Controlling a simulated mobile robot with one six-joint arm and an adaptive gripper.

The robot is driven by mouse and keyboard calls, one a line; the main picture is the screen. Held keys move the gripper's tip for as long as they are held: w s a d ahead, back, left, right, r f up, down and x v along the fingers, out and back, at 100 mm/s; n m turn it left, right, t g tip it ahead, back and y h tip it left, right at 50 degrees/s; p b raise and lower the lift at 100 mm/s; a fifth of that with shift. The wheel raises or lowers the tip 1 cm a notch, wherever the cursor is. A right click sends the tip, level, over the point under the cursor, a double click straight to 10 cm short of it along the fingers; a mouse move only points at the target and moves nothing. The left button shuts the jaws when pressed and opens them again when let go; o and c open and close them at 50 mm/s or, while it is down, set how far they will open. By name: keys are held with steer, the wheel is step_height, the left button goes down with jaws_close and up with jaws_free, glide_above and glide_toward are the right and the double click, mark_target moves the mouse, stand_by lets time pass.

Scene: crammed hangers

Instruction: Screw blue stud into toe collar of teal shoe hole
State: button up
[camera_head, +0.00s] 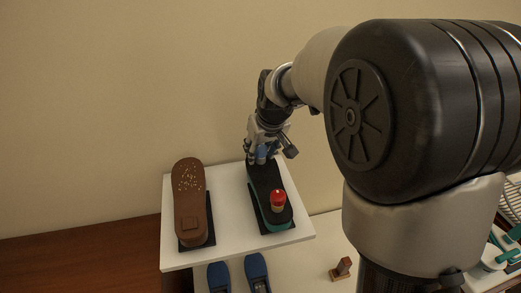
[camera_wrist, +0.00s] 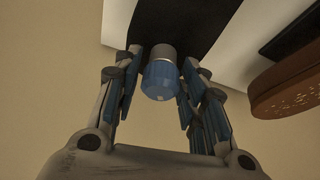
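The teal shoe (camera_head: 254,207) lies sole up on a white board, its black sole (camera_head: 264,180) facing upward. A red-topped stud (camera_head: 278,197) stands upright on the sole's near end. My gripper (camera_head: 262,158) is over the sole's far end. In the wrist view, the blue stud (camera_wrist: 160,80) with its grey collar (camera_wrist: 163,51) stands against the black sole (camera_wrist: 200,22). My gripper (camera_wrist: 161,75) has its fingers on both sides of the stud, with narrow gaps visible, so it looks open around it. The hole and the stud's threads are hidden.
A brown shoe (camera_head: 189,200) lies sole up to the left on the white board (camera_head: 230,250). Blue shoes (camera_head: 257,271) sit below the board's front edge. A small brown block (camera_head: 341,268) stands at right. The wall is close behind.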

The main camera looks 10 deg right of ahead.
steer(key=shift+f+n, duration=0.1)
steer(key=shift+n, duration=0.3)
steer(key=shift+n+y+b, duration=0.4)
steer(key=shift+n+b, duration=0.1)
steer(key=shift+b, duration=0.05)
steer(key=shift+n+y+b, duration=0.3)
steer(key=shift+n+b, duration=0.3)
steer(key=shift+n, duration=0.3)
